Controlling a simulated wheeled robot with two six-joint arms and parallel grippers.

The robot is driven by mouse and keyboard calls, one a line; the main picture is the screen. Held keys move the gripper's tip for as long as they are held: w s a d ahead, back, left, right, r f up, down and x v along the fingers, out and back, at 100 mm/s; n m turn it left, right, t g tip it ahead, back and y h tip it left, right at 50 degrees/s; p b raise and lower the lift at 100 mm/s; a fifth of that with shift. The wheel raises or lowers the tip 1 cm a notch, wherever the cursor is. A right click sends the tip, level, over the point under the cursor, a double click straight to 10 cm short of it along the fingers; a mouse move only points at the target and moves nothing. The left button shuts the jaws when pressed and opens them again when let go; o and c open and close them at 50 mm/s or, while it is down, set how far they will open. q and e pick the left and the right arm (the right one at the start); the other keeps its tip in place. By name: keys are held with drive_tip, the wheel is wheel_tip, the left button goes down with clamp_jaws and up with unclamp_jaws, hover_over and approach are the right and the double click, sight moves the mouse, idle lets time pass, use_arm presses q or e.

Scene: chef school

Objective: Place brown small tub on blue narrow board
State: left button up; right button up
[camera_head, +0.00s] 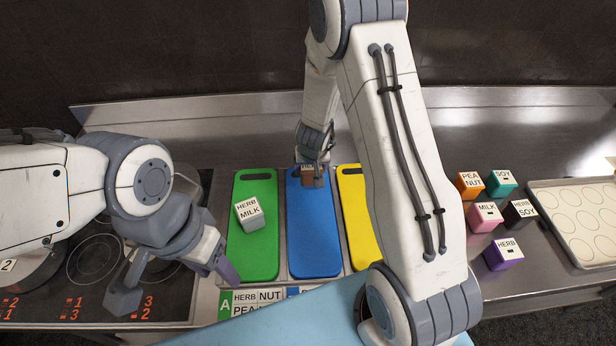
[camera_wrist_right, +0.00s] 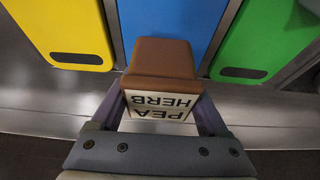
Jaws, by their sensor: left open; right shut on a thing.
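The brown small tub (camera_wrist_right: 160,62) has a white label reading PEA HERB in the right wrist view. My right gripper (camera_wrist_right: 165,112) is shut on it, with one finger on each side. In the head view the brown tub (camera_head: 308,174) is partly hidden by my right gripper (camera_head: 314,168) and is at the far end of the blue narrow board (camera_head: 314,235). I cannot tell whether the tub touches the board. My left gripper (camera_head: 180,282) is open and empty, left of the green board's near end.
A green board (camera_head: 252,185) holds a grey HERB MILK tub (camera_head: 249,214). A yellow board (camera_head: 357,215) lies right of the blue one, partly hidden by my right arm. Several labelled tubs and a tray (camera_head: 540,200) stand on the right counter.

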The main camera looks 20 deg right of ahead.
sight(308, 179)
drive_tip(key=shift+w+a+f, duration=0.15)
drive_tip(key=shift+a+f, duration=0.05)
drive_tip(key=shift+a, duration=0.1)
drive_tip(key=shift+f+b, duration=1.35)
drive_tip(key=shift+f, duration=0.65)
drive_tip(key=shift+f, duration=0.1)
drive_tip(key=shift+f, duration=0.15)
drive_tip(key=o, duration=1.5)
